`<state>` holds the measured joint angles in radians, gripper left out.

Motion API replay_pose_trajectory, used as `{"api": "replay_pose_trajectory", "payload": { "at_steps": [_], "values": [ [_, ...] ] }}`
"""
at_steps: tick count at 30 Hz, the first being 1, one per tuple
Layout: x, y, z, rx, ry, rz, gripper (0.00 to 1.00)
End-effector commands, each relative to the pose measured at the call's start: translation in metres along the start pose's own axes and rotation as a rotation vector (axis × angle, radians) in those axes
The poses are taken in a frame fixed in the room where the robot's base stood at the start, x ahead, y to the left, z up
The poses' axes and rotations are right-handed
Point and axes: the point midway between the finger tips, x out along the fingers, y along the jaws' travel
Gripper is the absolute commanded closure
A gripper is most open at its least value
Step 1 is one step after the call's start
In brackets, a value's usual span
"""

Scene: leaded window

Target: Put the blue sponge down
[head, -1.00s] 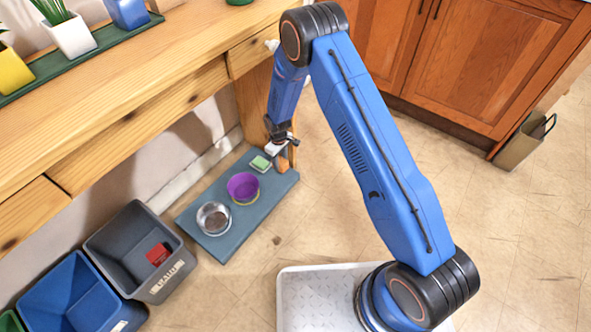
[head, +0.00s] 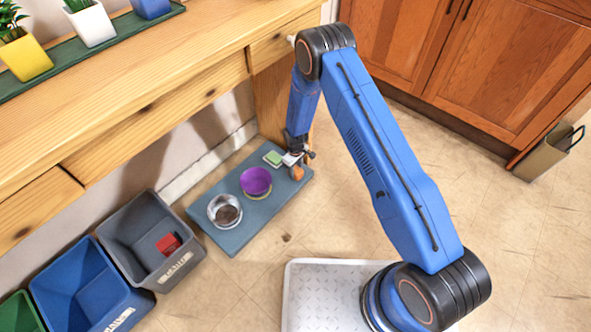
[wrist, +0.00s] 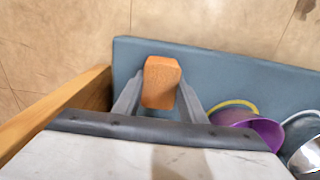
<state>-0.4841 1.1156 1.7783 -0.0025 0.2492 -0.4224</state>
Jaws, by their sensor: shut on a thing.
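My gripper (wrist: 160,88) is shut on an orange block (wrist: 162,80), which looks like a sponge; it also shows in the head view (head: 297,173). I see no blue sponge in these frames. The block is over the right end of a blue-grey mat (head: 285,191) on the floor, which also shows in the wrist view (wrist: 220,75). Whether the block touches the mat I cannot tell. A green sponge-like block (head: 273,157) lies on the mat, left of my gripper.
A purple bowl (head: 256,181) and a metal bowl (head: 224,210) stand on the mat. A wooden table leg (head: 270,95) is close behind my gripper. Grey (head: 150,225) and blue (head: 75,280) bins stand at the left. A drawer front (head: 150,120) overhangs the mat's back.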

Motion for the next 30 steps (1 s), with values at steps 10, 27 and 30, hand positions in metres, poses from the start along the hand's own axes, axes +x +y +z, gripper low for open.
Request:
{"api": "replay_pose_trajectory", "payload": {
  "at_steps": [10, 27, 30],
  "values": [
    [0.003, 0.000, 0.000, 0.000, 0.000, 0.000, 0.87],
    [-0.011, 0.002, -0.002, 0.001, 0.001, 0.000, 0.44],
    [-0.026, 0.004, -0.005, 0.002, 0.003, 0.001, 0.44]
  ]
}}
